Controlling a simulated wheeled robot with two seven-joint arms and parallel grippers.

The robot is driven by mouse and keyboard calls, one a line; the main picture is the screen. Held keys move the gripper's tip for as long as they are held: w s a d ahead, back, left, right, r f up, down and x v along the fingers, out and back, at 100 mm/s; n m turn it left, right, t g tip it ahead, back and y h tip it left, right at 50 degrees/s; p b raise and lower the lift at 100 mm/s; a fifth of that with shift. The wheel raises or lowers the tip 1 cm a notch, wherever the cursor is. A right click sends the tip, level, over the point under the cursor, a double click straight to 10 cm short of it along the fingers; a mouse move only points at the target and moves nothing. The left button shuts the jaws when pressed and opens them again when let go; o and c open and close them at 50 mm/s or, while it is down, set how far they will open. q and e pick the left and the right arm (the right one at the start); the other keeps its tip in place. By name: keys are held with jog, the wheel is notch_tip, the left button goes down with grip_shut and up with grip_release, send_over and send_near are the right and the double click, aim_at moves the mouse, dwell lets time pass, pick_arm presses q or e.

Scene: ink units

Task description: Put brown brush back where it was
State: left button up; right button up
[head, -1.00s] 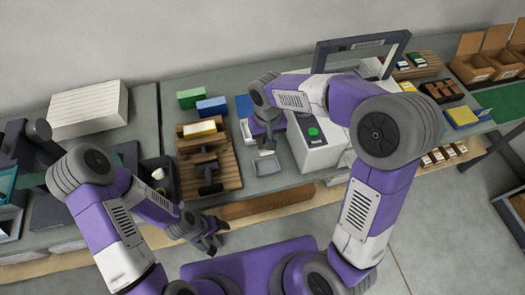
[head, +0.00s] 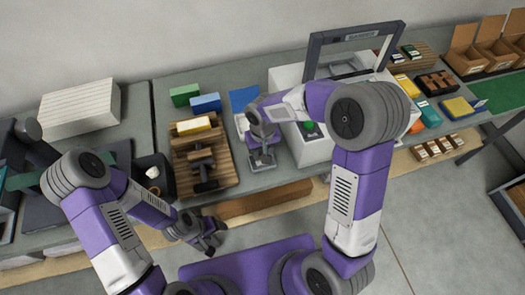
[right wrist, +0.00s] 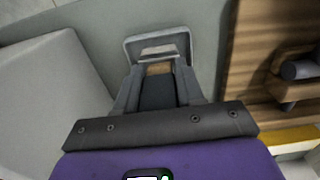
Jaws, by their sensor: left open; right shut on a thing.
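My right gripper (head: 262,158) is low over a small grey tray (right wrist: 131,47) between the wooden rack and the white machine. In the right wrist view its fingers (right wrist: 159,75) are shut on a small brown piece with a pale grey end, which looks like the brown brush (right wrist: 159,68). The fingers hide most of it, and I cannot tell whether it touches the tray. My left gripper (head: 210,240) is open and empty in front of the table edge. The wooden rack (head: 226,165) holds dark brown rollers (head: 203,168) and a yellow-topped block.
The white machine (head: 290,140) with its raised frame (head: 315,60) stands close right of my right gripper. Green (head: 184,95) and blue (head: 206,103) boxes sit behind the rack. A dark holder with a white item (head: 153,173) stands left of it.

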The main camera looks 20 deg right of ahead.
jog(key=o, duration=1)
jog(key=shift+f, duration=0.15)
jog(key=shift+o, duration=0.2)
jog(key=shift+r, duration=0.4)
notch_tip(320, 180, up, 12)
jog(key=p, duration=0.2)
jog(key=shift+f+p, duration=0.15)
jog(key=shift+p, duration=0.15)
